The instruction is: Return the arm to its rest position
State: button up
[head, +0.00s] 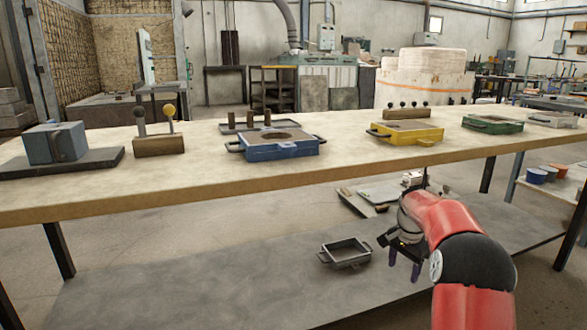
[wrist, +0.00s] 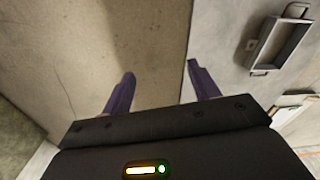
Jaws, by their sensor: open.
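My red arm (head: 465,235) reaches in from the lower right of the head view. My gripper (head: 403,268) hangs in front of the workbench (head: 330,172), below its top, with its dark purple fingers pointing down. In the wrist view my gripper (wrist: 160,76) has its two fingers wide apart with nothing between them. Beneath it are the bare floor and the edge of the lower shelf. A wooden stand (head: 158,146) on the bench holds two upright handles, one with a dark knob and one with a yellow knob.
A blue mould frame (head: 276,150), a yellow one (head: 405,134) and a green one (head: 492,124) sit on the bench. A blue-grey block (head: 55,143) is at left. A grey open frame (head: 346,253) lies on the lower shelf (head: 200,285), left of my gripper.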

jog(key=s+a+r+n+t+p, duration=0.1)
jog(key=s+a+r+n+p, duration=0.15)
jog(key=s+a+r, duration=0.45)
jog(key=s+a+r+n+t+p, duration=0.1)
jog(key=s+a+r+n, duration=0.2)
jog(key=s+r, duration=0.7)
jog(key=s+a+n+t+p, duration=0.1)
jog(key=s+a+n+p, duration=0.1)
jog(key=s, duration=0.9)
jog(key=s+a+r+n+t+p, duration=0.1)
jog(key=s+a+n+p, duration=0.1)
jog(key=s, duration=0.8)
jog(key=shift+s+a+r+n+t, duration=0.25)
jog(key=shift+s+a+n+t, duration=0.2)
jog(key=shift+n, duration=0.6)
